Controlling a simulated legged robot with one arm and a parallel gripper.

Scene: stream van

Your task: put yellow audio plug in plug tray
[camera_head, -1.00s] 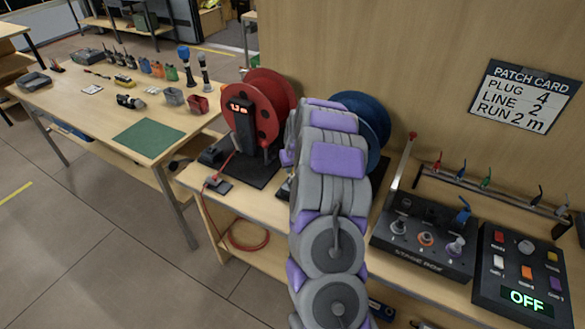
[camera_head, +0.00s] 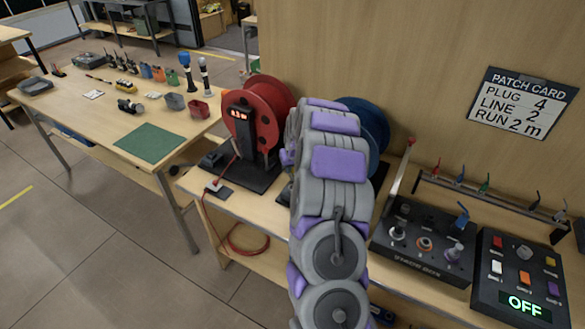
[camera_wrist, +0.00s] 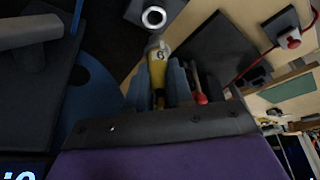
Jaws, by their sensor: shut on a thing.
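In the wrist view my gripper (camera_wrist: 160,88) is shut on the yellow audio plug (camera_wrist: 157,68), which carries a dark number mark. The plug's pale metal end points up the picture toward a dark block with a bright ring (camera_wrist: 154,17); I cannot tell whether they touch. In the head view my arm hides the gripper and the plug. I cannot surely pick out the plug tray; a dark grey shallow tray (camera_head: 35,85) lies at the far left of the left table.
The red reel (camera_head: 262,115) and blue reel (camera_head: 371,125) stand beside my arm. A control box (camera_head: 424,240), an OFF panel (camera_head: 518,270) and a rack of coloured plugs (camera_head: 490,195) are at right. The left table has a clear green mat (camera_head: 150,143).

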